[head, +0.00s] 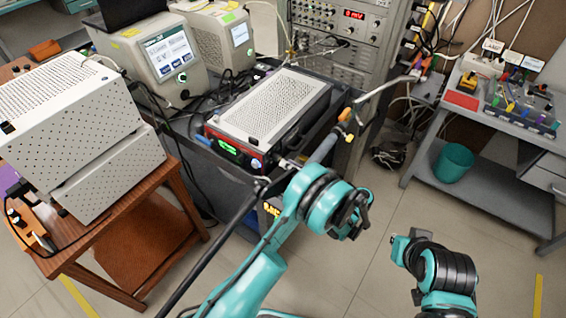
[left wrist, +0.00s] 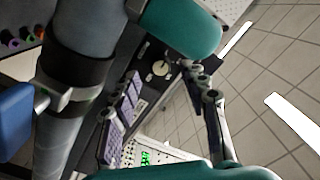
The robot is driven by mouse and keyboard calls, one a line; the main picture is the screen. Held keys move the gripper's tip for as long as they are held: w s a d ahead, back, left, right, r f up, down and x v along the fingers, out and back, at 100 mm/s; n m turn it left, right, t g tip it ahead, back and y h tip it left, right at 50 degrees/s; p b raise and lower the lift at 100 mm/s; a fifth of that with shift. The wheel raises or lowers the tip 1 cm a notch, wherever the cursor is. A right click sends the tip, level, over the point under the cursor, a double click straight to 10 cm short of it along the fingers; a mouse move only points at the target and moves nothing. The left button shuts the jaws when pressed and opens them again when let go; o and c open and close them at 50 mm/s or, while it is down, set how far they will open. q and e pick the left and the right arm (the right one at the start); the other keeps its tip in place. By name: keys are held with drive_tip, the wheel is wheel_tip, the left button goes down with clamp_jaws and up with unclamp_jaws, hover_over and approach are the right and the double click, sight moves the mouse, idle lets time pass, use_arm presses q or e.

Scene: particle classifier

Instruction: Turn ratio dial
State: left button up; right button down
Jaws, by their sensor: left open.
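The ratio dial is not readable as such. A pale round knob (left wrist: 160,68) on a dark panel shows in the left wrist view, and I cannot tell whether it is that dial. In the head view, a red-fronted instrument (head: 232,147) with a green display and small front controls stands on the dark cart. My left gripper (head: 352,212) is in front of and to the right of this instrument, apart from it. Its dark finger links (left wrist: 208,98) show in the left wrist view, open and empty. My right arm is at lower right, with no fingers discernible.
A perforated white box (head: 100,165) sits on a wooden table at left. A beige unit with a screen (head: 168,55) stands behind. A grey bench (head: 470,125) and teal bin (head: 453,163) are at right. Cables hang around the cart. Open floor lies at lower right.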

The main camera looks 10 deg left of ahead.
sight(279, 160)
use_arm(q)
drive_tip(key=shift+b+x, duration=0.3)
drive_tip(key=shift+x, duration=1.5)
clamp_jaws()
